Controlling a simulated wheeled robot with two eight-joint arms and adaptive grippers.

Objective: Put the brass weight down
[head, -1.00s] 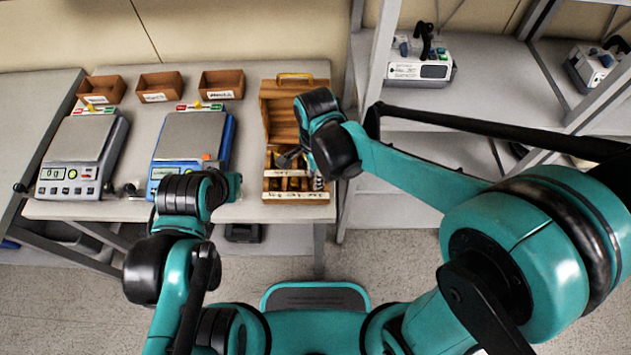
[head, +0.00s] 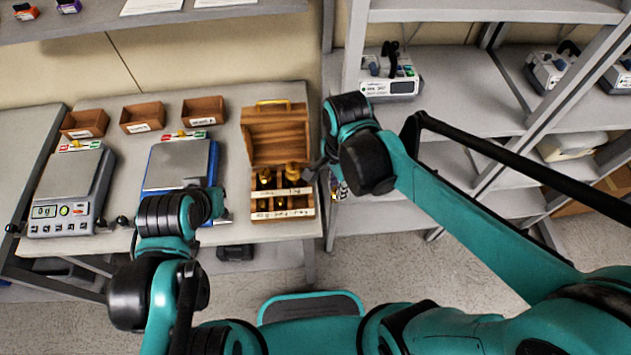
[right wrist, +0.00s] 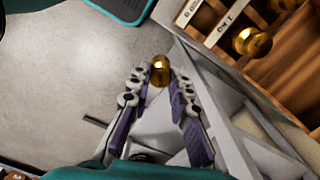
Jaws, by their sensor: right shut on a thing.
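In the right wrist view a brass weight (right wrist: 159,70) is between the fingertips of my right gripper (right wrist: 160,76), which is shut on it. In the head view my right gripper (head: 338,188) is just right of the wooden weight case, past the table's right edge; its weight is hidden there. The open case (head: 276,137) stands on the table with several brass weights (head: 292,172) in its compartments. A weight in the case also shows in the right wrist view (right wrist: 252,41). My left gripper (head: 214,208) is by the blue scale's front, its fingers not clear.
A blue scale (head: 180,165) and a grey scale (head: 68,180) stand on the table (head: 232,150). Three small wooden trays (head: 143,116) line its back. A shelf rack (head: 455,105) with pumps (head: 390,77) stands at right. Floor lies below the right gripper.

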